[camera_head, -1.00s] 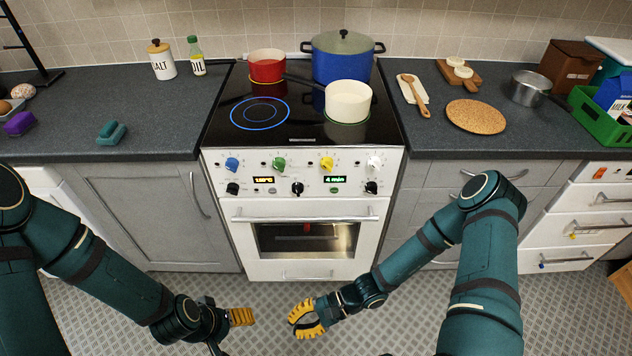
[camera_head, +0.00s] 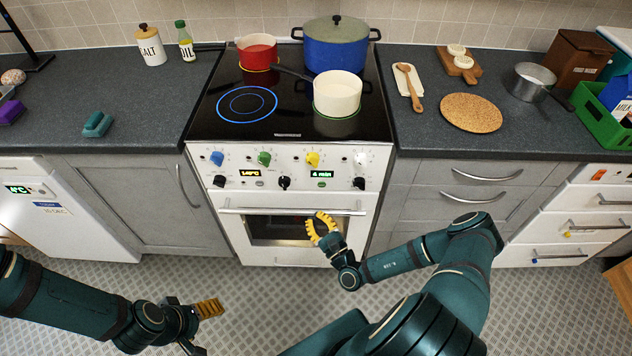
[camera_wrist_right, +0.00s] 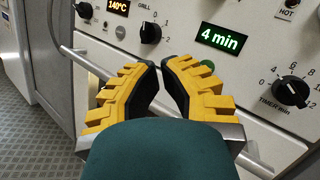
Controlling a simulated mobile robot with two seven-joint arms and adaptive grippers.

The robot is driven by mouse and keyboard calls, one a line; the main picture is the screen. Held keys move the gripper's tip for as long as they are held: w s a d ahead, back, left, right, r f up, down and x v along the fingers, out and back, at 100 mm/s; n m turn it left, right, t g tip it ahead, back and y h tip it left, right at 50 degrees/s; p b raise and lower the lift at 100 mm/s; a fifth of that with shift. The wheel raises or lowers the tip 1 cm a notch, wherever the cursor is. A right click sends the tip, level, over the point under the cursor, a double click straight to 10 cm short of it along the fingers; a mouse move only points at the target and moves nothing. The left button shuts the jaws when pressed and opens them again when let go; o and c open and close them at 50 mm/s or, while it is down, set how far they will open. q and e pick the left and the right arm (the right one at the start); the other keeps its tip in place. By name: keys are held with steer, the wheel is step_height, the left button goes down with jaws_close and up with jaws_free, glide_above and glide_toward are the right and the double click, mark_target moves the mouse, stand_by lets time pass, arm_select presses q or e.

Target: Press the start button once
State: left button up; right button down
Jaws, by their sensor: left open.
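The white stove (camera_head: 290,258) has a front panel with knobs and two lit displays. The timer display (camera_head: 322,174) reads 4 min in the right wrist view (camera_wrist_right: 218,38). A small round green button (camera_head: 322,184) sits just under it; in the right wrist view the button (camera_wrist_right: 208,65) is partly hidden behind a yellow finger. My right gripper (camera_head: 322,226) is empty, its fingertips close together, in front of the oven handle and below the button, apart from it. My left gripper (camera_head: 205,312) is open and empty, low over the floor.
The oven handle bar (camera_head: 285,211) runs across the door below the panel. Black knobs (camera_head: 284,183) flank the displays. A red pot (camera_head: 257,52), a blue pot (camera_head: 337,40) and a cream pan (camera_head: 337,94) stand on the hob. The floor in front is clear.

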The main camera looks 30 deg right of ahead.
mark_target(322, 184)
stand_by(0.3)
steer(key=w+d+b, duration=0.1)
steer(key=w, duration=0.1)
steer(key=w+d+b, duration=0.1)
steer(key=w, duration=0.1)
steer(key=w+d+b, duration=0.1)
steer(key=w, duration=0.1)
steer(key=shift+d, duration=0.35)
steer(key=shift+w+d+b, duration=0.35)
steer(key=shift+w+d, duration=0.1)
steer(key=shift+w, duration=0.3)
steer(key=shift+w, duration=0.1)
stand_by(0.7)
steer(key=shift+w+d, duration=0.2)
steer(key=shift+w, duration=0.05)
